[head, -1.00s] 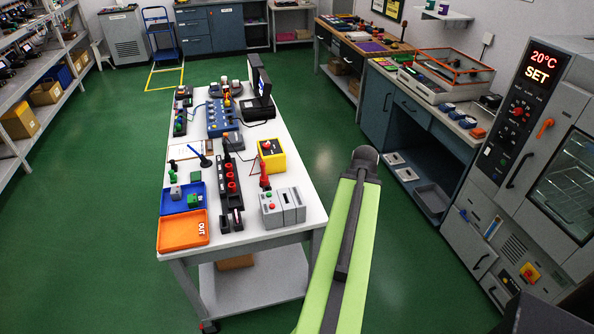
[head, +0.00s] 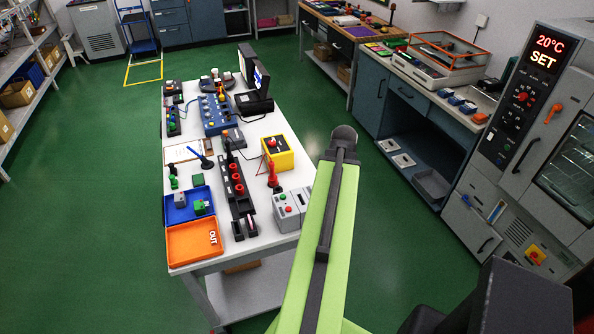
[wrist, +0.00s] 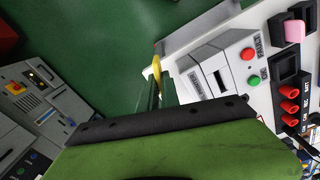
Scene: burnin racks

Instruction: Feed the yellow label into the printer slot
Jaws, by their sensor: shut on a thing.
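The yellow label (wrist: 156,66) shows in the wrist view as a small strip at the tips of my gripper (wrist: 158,88), which is shut on it. The grey printer (wrist: 210,62) lies just right of the label in that view. It has a red button, a green button and a dark slot (wrist: 221,81) in a pale panel. The label is apart from this slot. In the head view the grey printer (head: 291,209) stands at the front right corner of the white table. My gripper and the label do not show in the head view.
An orange OUT tray (head: 195,240) and a blue tray (head: 178,213) sit at the table's front left. A black rack with red parts (head: 238,190) stands between them and the printer. A yellow box (head: 278,153) is behind the printer. Green floor is clear around the table.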

